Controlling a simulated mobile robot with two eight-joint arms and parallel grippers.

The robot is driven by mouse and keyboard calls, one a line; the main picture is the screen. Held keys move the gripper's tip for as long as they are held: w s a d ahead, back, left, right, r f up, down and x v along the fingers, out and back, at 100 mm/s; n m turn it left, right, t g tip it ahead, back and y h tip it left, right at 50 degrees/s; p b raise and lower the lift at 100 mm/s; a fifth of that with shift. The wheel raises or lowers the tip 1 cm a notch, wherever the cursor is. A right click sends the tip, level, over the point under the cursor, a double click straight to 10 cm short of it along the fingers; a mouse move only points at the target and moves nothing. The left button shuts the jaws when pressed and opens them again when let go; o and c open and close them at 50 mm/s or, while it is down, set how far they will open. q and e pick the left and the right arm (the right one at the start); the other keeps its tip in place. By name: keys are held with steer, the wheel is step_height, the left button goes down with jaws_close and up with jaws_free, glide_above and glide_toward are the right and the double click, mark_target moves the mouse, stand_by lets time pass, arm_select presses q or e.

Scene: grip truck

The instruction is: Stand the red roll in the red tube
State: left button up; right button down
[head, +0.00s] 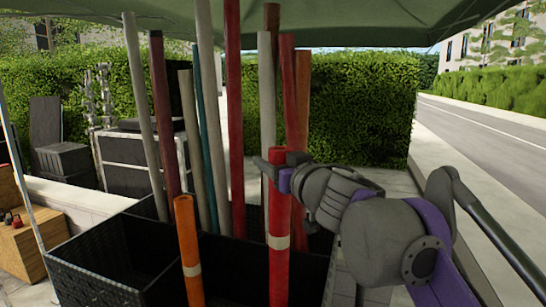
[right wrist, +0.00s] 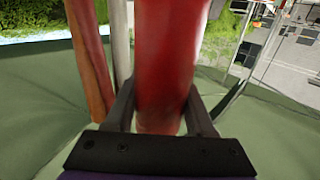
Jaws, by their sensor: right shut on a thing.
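My right gripper (head: 278,172) is shut on the red roll (head: 279,218), which has a tan band and stands upright in front of the black bins. In the right wrist view the red roll (right wrist: 172,55) fills the space between the two fingers of the gripper (right wrist: 163,115). The lower end of the roll runs out of the bottom of the head view. Several tall reddish rolls stand behind it, among them a dark red one (head: 234,110) and an orange-red one (head: 302,95). I cannot tell which thing is the red tube. My left gripper is not in view.
Black woven bins (head: 90,270) hold several tall grey, teal and red rolls. An orange roll (head: 188,250) with a tan band stands left of the red roll. A wooden box (head: 30,250) is at far left. A green canopy (head: 360,22) hangs overhead.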

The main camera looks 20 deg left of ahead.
steer(key=shift+f+b, duration=1.1)
steer(key=shift+f, duration=2.5)
arm_select(q)
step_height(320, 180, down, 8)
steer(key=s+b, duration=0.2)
steer(key=b, duration=0.1)
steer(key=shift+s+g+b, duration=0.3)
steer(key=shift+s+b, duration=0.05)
arm_select(e)
steer(key=shift+f, duration=3.2)
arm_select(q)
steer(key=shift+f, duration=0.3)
arm_select(e)
steer(key=shift+f, duration=0.35)
steer(key=shift+c, duration=0.8)
jaws_free()
